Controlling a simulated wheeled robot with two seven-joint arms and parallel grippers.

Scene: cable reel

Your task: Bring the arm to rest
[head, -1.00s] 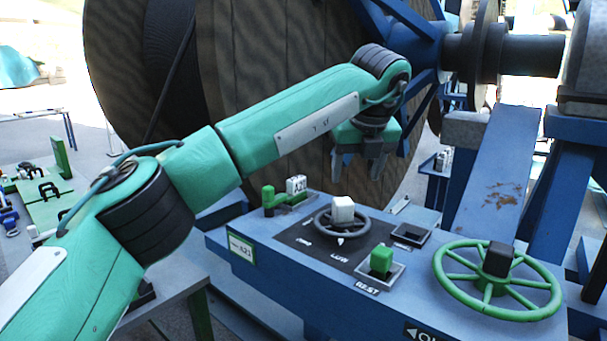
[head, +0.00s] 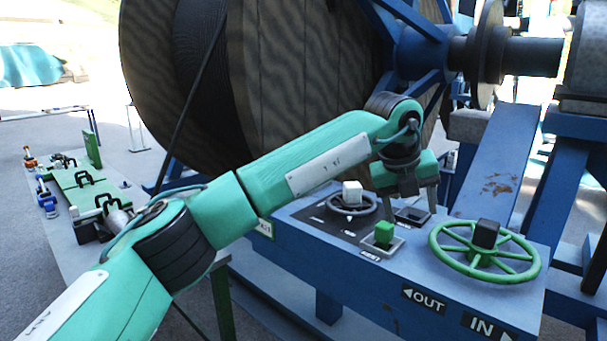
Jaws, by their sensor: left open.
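My left arm comes in from the lower left. Its gripper (head: 416,203) hangs fingers down above the blue control console (head: 330,255), near the back of the panel. The jaws are open with nothing seen between them. A small dark handwheel (head: 345,208) with a white knob (head: 352,191) lies to the gripper's left. A green block (head: 384,234) stands in a square holder marked REST, just in front of the gripper. A second square holder (head: 408,216) behind it looks empty and is partly covered by the fingers. My right gripper is not in view.
A green handwheel (head: 462,254) with a dark knob (head: 485,233) is at the console's right, above OUT and IN labels. A large wooden cable reel (head: 300,85) stands behind my arm. A blue slanted beam (head: 497,165) rises at right. A side table (head: 85,230) holds tools at left.

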